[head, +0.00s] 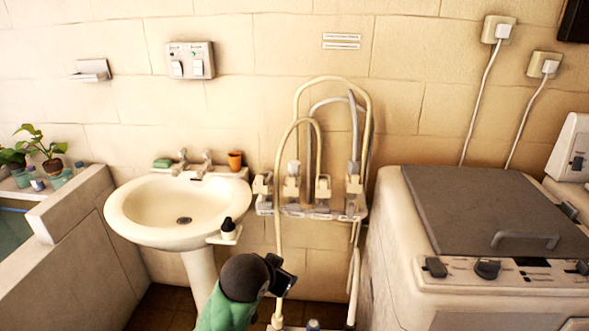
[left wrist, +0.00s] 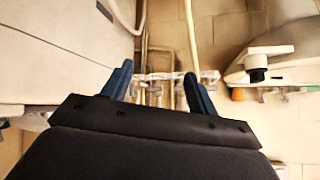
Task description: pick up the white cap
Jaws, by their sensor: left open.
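I cannot pick out the white cap with certainty. A small whitish knob (head: 294,168) stands on the pipe rack (head: 318,213) in the head view, but it is too small to identify. My left gripper (head: 284,279) is in front of and below the rack, low between the washbasin (head: 126,209) and the machine. In the left wrist view its blue fingers (left wrist: 158,85) are spread with nothing held between them; the rack and pipes show beyond them. My right gripper is not in view.
A dark bottle (head: 228,225) stands on a small white ledge at the basin's right rim. A terracotta cup (head: 235,160) and green soap (head: 163,163) are at the basin's back. A grey-lidded washing machine (head: 400,235) stands right. A low wall (head: 75,230) is left.

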